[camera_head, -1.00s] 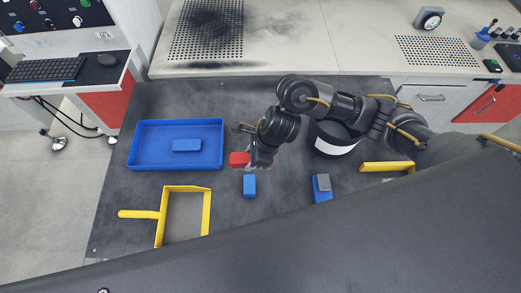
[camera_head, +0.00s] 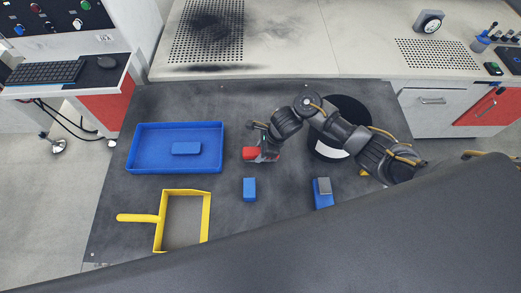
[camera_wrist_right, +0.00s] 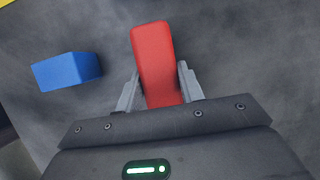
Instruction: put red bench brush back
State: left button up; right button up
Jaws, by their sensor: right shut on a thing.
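The red bench brush (camera_head: 251,153) is held in my right gripper (camera_head: 262,154), above the dark mat. In the right wrist view the red piece (camera_wrist_right: 154,58) sits between the two grey fingers (camera_wrist_right: 160,88), which close on its sides. Its far end sticks out past the fingertips; the near end is hidden by the gripper body. I cannot make out bristles. My left gripper is not in view.
A blue block (camera_head: 249,189) lies just below the gripper. A blue tray (camera_head: 140,164) holding a blue block (camera_head: 186,148) and a yellow dustpan (camera_head: 206,218) are at left. A blue-grey block (camera_head: 323,197) and black round container (camera_head: 353,109) are at right.

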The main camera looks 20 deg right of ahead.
jog(key=shift+f, duration=0.15)
jog(key=shift+f+b, duration=0.2)
jog(key=shift+b, duration=0.1)
jog(key=o, duration=1)
jog(key=shift+r, duration=0.1)
jog(key=shift+o, duration=0.2)
jog(key=shift+r, duration=0.1)
jog(key=shift+r+p, duration=0.25)
jog(key=shift+p, duration=0.05)
jog(key=p+v, duration=0.1)
jog(key=v, duration=1)
jog(key=shift+d+r, duration=0.2)
jog(key=shift+s+r, duration=0.1)
